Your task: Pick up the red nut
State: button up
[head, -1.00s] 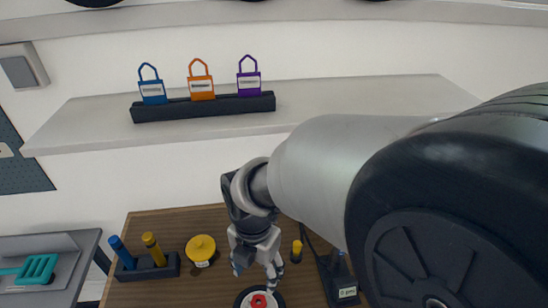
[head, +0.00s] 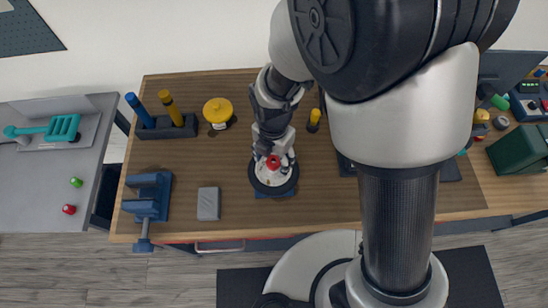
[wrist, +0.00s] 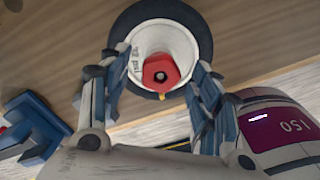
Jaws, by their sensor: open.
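A red hexagonal nut (wrist: 158,73) with a dark centre hole sits in or on a white cup-like piece (wrist: 180,36), which is ringed by a wide black base (wrist: 203,25). In the head view the red nut (head: 273,162) shows between the fingers over the black ring (head: 258,184) on the wooden workbench. My gripper (wrist: 156,66) is open. Its fingers are on either side of the nut and the white piece, with nothing held between them. I cannot tell whether the fingertips touch the white piece. My gripper (head: 275,160) points down in the head view.
A blue vise (head: 149,197) and a grey block (head: 208,203) are left on the workbench. Behind them are a screwdriver holder (head: 166,128) and a yellow round item (head: 217,110). A small red piece (head: 69,209) and a green piece (head: 76,182) lie on the grey side table.

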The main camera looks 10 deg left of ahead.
aim_at(274, 162)
jog(key=shift+f, duration=0.55)
jog(key=c, duration=1)
jog(key=shift+c, duration=0.3)
jog(key=shift+r, duration=0.15)
notch_tip(274, 162, up, 20)
jog(key=p, duration=0.4)
